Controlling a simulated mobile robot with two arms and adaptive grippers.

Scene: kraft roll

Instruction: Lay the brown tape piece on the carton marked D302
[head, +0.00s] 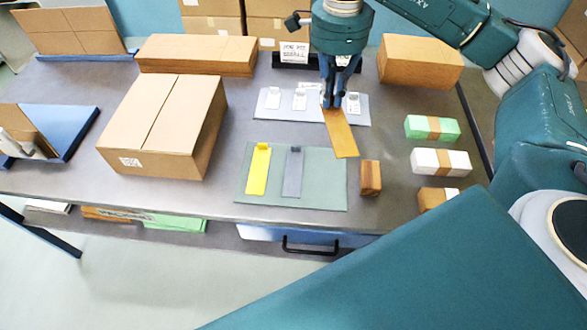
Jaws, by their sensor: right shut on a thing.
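My right gripper (333,102) is shut on the upper end of the brown tape piece (342,135), which hangs down at a slant over the table. Its lower end is above the gap between the grey-green mat and the pale board. A large closed carton (160,125) stands on the table to the left of the gripper, its top clear. It has a small label on its front, too small to read, so I cannot tell whether it says D302. My left gripper is not in view.
A yellow strip (257,172) and a grey strip (292,174) lie on the grey-green mat (325,190). A pale board (365,108) with white tags lies behind. Banded packs (432,128) and a wooden block (370,178) are at right. Another carton (420,62) stands back right.

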